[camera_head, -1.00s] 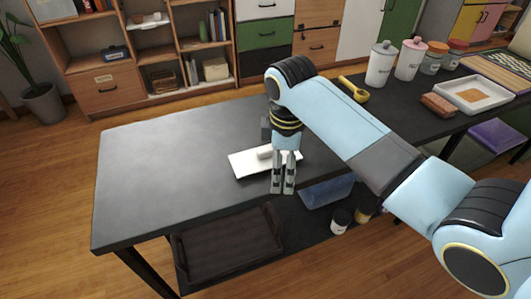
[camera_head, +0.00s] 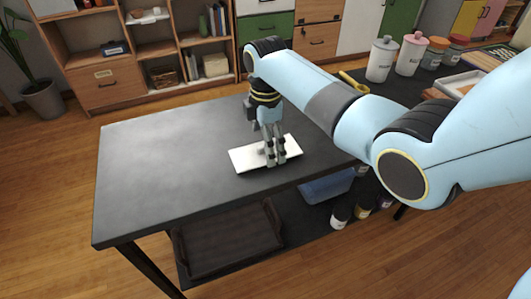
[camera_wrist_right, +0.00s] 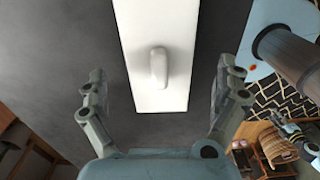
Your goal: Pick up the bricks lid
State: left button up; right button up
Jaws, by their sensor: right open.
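The bricks lid (camera_head: 243,160) is a flat white rectangular plate lying on the dark table (camera_head: 150,180), near its right front part. In the right wrist view the lid (camera_wrist_right: 141,92) shows a raised rounded handle (camera_wrist_right: 158,67) in its middle. My right gripper (camera_head: 275,163) is above the lid in the head view and hides part of it, including most of the handle. In the right wrist view its open fingers (camera_wrist_right: 160,85) stand apart on either side of the lid, with nothing between them that they touch. My left gripper is not in view.
White and pink canisters (camera_head: 382,59) and a yellow tool (camera_head: 353,82) stand to the right behind my right arm. A dark tray (camera_head: 230,240) and a blue bin (camera_head: 327,186) are below the table. The left of the table is clear.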

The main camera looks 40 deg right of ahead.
jog(key=shift+f, duration=0.95)
jog(key=shift+c, duration=0.4)
jog(key=c, duration=1.1)
jog(key=shift+r, duration=0.1)
